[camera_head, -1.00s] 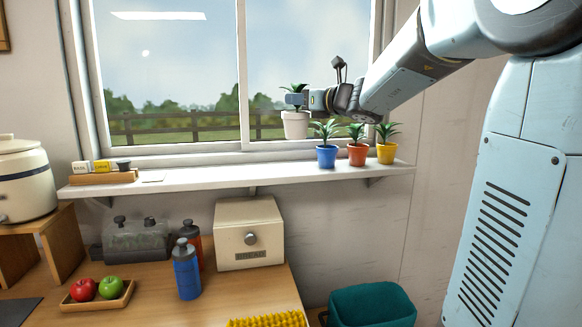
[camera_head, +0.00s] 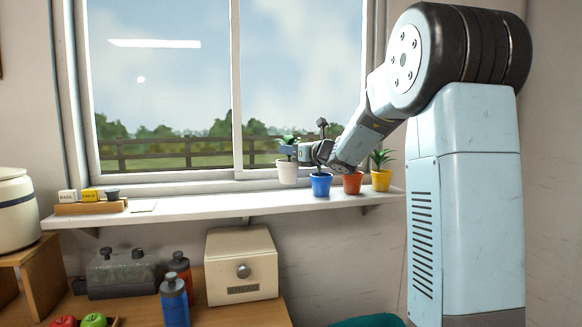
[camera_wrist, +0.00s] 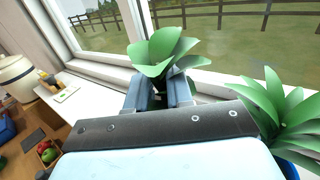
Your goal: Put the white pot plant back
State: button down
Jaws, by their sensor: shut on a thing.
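The white pot plant (camera_head: 287,173) is at the left end of the row of pots, over the window shelf (camera_head: 225,201). My gripper (camera_head: 287,150) is shut on it near the top of the pot, below the leaves. Its base is close to the shelf's back part; I cannot tell whether it touches. In the wrist view its green leaves (camera_wrist: 163,52) rise beyond my fingers, which hide the pot. The blue pot plant (camera_head: 320,184) stands just to the right, its leaves partly hidden by my gripper. The orange pot plant (camera_head: 353,183) and yellow pot plant (camera_head: 381,178) stand further right.
A wooden tray (camera_head: 90,207) with small boxes and a white card (camera_head: 144,206) lie at the shelf's left. The shelf between card and white pot is clear. The window (camera_head: 165,90) is close behind. A bread box (camera_head: 241,266) and bottles (camera_head: 175,298) stand below.

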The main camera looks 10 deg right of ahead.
jog(key=shift+w+d+f, duration=0.1)
jog(key=shift+w+f, duration=0.7)
jog(key=shift+f, duration=0.15)
jog(key=f, duration=0.3)
jog(key=shift+w+f, duration=0.2)
jog(key=c, duration=1)
grip_release()
jog(key=shift+f, duration=0.15)
